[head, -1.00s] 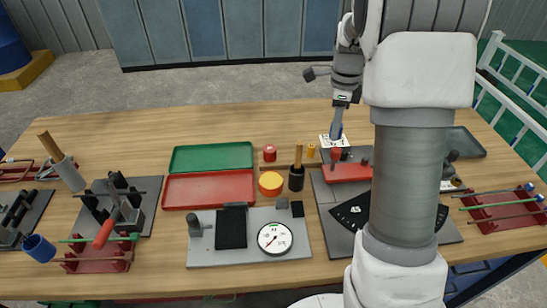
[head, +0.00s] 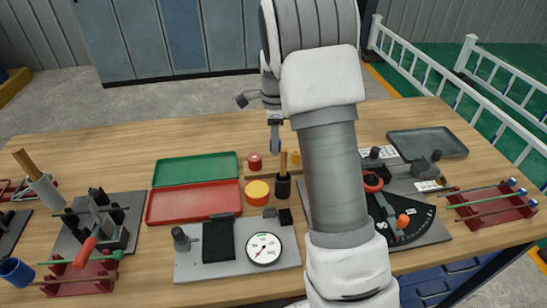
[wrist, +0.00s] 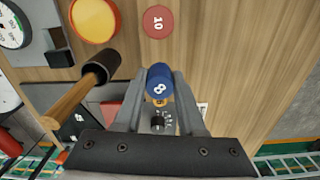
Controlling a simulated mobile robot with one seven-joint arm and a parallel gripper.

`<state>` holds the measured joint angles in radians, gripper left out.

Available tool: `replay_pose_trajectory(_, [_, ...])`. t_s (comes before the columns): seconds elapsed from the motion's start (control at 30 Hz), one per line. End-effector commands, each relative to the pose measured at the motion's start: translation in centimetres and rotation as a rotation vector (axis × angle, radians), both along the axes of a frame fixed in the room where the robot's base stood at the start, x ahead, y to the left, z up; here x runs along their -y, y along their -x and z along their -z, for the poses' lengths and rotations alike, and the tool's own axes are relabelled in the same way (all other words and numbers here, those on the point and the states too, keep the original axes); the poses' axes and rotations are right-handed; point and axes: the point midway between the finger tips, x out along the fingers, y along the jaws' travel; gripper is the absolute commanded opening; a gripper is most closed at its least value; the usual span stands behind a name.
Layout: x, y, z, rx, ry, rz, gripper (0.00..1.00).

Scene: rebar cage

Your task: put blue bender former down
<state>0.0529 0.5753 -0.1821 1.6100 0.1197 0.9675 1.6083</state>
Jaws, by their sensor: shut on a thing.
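My gripper (wrist: 160,98) is shut on the blue bender former (wrist: 159,82), a short cylinder marked 8, seen end-on between the fingers in the wrist view. In the head view my gripper (head: 275,143) points down above the wooden strip (head: 270,174), in the span between the red former (head: 254,162) and the yellow former (head: 295,157). The red former, marked 10, also shows in the wrist view (wrist: 158,21). I cannot tell whether the blue former touches the strip.
Green (head: 195,168) and red (head: 192,203) trays lie left. The bender plate (head: 420,228) lies right, partly behind my arm.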

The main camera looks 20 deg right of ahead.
Motion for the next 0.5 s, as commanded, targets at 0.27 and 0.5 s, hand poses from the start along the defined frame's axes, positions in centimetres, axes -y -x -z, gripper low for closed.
replay_pose_trajectory(0.27, [0.0, 0.1, 4.1, -0.003, -0.001, 0.001, 0.00])
replay_pose_trajectory(0.5, [0.0, 0.0, 5.2, 0.001, -0.001, 0.001, 0.00])
